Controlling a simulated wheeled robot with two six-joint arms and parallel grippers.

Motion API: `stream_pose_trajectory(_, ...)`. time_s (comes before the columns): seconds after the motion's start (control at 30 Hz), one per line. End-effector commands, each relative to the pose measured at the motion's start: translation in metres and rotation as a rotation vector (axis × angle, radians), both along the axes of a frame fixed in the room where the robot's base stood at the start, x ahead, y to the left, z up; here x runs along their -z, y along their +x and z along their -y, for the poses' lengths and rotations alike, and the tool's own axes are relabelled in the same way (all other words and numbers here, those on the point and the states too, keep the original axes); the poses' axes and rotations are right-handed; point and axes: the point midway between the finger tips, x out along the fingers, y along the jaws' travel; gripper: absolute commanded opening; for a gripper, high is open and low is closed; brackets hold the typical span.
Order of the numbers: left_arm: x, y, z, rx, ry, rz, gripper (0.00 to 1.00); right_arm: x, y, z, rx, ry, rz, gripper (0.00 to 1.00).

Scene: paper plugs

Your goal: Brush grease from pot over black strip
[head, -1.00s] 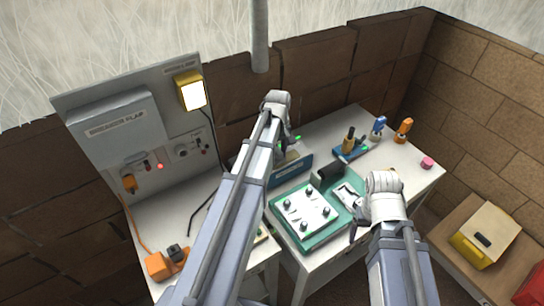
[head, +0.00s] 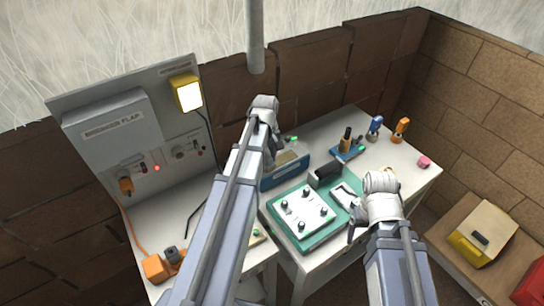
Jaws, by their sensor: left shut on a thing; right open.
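My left gripper (head: 273,148) is at the far end of the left arm, over the left side of the blue-sided open box (head: 287,176). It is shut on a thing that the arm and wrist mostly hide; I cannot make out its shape. My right gripper (head: 354,218) is open, low at the right edge of the green board (head: 313,238). A black block (head: 326,174) stands at the board's back edge. A white plate (head: 301,207) with several dark knobs lies on the board. I cannot clearly pick out the brush, grease pot or black strip.
A blue tray (head: 341,155) holds a yellow-and-black upright item (head: 346,139). Blue (head: 375,125) and orange (head: 401,128) items and a pink cube (head: 424,162) stand at the back right. A grey wall panel (head: 112,130) is at left. The table's right part is fairly clear.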

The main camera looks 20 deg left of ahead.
Motion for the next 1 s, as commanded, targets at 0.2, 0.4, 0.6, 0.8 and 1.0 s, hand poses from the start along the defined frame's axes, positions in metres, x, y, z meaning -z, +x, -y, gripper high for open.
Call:
stream_pose_trajectory(0.2,0.001,-0.004,-0.002,-0.001,0.003,-0.004,0.05,0.001,0.0,0.0,0.0,0.0,0.0,0.79)
stream_pose_trajectory(0.4,-0.003,-0.003,-0.002,-0.001,0.003,-0.004,0.05,-0.003,0.0,0.0,0.0,0.0,0.0,0.79)
stream_pose_trajectory(0.6,-0.021,-0.003,-0.002,0.0,0.002,-0.003,0.05,-0.021,0.0,0.0,0.0,0.0,0.0,0.79)
stream_pose_trajectory(0.8,-0.041,-0.003,-0.002,0.0,0.002,-0.003,0.05,-0.041,0.0,0.0,0.0,0.0,0.0,0.79)
stream_pose_trajectory(1.0,-0.059,-0.002,-0.002,0.0,0.001,-0.002,0.05,-0.059,0.0,0.0,0.0,0.0,0.0,0.79)
